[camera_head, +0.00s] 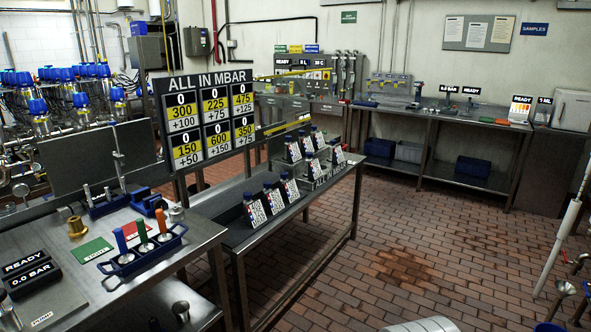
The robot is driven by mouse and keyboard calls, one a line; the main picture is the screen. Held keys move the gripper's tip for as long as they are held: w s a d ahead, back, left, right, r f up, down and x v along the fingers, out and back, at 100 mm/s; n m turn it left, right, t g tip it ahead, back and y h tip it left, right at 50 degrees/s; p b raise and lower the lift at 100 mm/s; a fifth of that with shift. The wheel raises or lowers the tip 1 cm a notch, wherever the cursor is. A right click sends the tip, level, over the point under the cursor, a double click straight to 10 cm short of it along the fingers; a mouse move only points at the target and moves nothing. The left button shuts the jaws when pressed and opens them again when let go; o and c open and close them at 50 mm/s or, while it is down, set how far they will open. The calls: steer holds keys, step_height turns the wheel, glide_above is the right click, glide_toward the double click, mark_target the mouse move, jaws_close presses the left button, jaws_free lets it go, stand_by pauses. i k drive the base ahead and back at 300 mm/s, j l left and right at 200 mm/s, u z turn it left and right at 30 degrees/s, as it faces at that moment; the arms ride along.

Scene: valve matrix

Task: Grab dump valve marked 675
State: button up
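The near tray (236,236) holds a row that includes a left valve (254,212), a middle valve (273,199) and a right valve (289,187). The far tray (313,184) holds more, such as one at its back left (292,150) and one at its right (337,154). The card markings are too small to read, so I cannot tell which valve is marked 675.
An "ALL IN MBAR" board (208,115) stands behind the middle bench (288,213). The left bench (155,278) carries a blue rack (150,257) with coloured-handled parts and a "READY 0.0 BAR" display (30,272). The brick floor (415,225) right of the middle bench is mostly clear.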

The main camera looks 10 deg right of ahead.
mark_target(273, 203)
steer(key=i+l+u, duration=0.1)
steer(key=i+l, duration=0.2)
steer(key=i, duration=0.4)
steer(key=i+l+u, duration=0.1)
steer(key=i+l, duration=0.25)
steer(key=i, duration=0.3)
steer(key=i+l, duration=0.4)
steer(key=i, duration=0.3)
steer(key=i+l+u, duration=0.15)
steer(key=i+l, duration=0.2)
steer(key=i, duration=0.3)
steer(key=i+l+u, duration=0.1)
steer(key=i+l, duration=0.4)
steer(key=i, duration=0.15)
